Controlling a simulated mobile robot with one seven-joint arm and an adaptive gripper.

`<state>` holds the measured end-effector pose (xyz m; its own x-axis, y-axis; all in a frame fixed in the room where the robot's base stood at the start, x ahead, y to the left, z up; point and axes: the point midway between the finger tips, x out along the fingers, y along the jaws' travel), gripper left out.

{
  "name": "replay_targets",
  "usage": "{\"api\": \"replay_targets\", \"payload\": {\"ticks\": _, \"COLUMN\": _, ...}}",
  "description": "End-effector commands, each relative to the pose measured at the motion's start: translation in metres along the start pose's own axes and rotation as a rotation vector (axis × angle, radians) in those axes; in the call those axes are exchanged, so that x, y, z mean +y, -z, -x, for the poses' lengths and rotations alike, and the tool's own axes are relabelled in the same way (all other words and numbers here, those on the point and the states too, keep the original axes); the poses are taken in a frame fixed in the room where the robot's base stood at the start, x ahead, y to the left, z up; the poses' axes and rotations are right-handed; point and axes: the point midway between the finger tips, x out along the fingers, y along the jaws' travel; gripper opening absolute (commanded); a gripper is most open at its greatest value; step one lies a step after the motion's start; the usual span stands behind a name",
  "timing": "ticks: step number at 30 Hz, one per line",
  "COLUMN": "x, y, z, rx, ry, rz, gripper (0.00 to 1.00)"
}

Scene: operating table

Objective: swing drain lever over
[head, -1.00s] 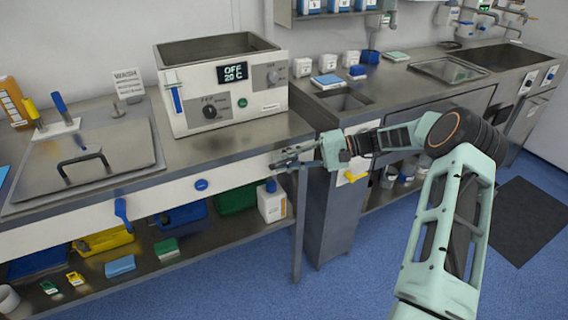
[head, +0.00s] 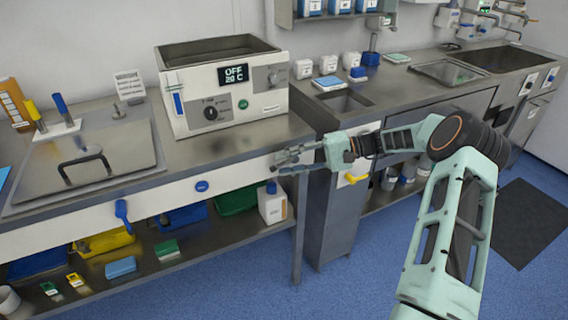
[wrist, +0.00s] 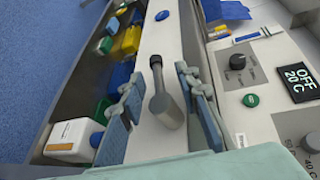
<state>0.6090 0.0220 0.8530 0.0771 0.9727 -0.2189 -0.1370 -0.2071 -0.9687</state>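My gripper (head: 281,163) is at the right end of the white front panel of the left bench. In the wrist view my gripper (wrist: 158,78) is open, with blue-padded fingers on either side of a grey lever (wrist: 169,108) with a dark tip. The lever stands out from the white panel, and I see gaps between it and both fingers. I take this to be the drain lever; in the head view the gripper hides it. A blue lever (head: 122,211) hangs on the panel further left, and a yellow lever (head: 355,178) is on the cabinet at right.
The water bath (head: 225,90), its display reading OFF 20 C, stands on the bench above the gripper. A blue knob (head: 201,186) is on the panel. A white bottle (head: 272,205) and several bins are on the shelf below. The blue floor in front is clear.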

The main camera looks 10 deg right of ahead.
Motion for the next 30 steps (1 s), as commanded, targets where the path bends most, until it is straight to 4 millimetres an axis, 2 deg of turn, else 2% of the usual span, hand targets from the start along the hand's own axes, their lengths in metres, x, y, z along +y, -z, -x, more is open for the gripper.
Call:
{"api": "replay_targets", "payload": {"ticks": 9, "x": 0.001, "y": 0.001, "z": 0.067, "rx": 0.005, "ry": -0.001, "rz": 0.0, "gripper": 0.3}}
{"api": "replay_targets", "payload": {"ticks": 15, "x": 0.0, "y": 0.001, "z": 0.098, "rx": 0.003, "ry": -0.001, "rz": 0.0, "gripper": 0.3}}
{"api": "replay_targets", "payload": {"ticks": 21, "x": 0.0, "y": 0.0, "z": 0.11, "rx": 0.001, "ry": 0.0, "rz": -0.001, "gripper": 0.3}}
{"api": "replay_targets", "payload": {"ticks": 30, "x": 0.0, "y": 0.0, "z": 0.11, "rx": 0.0, "ry": 0.0, "rz": -0.001, "gripper": 0.3}}
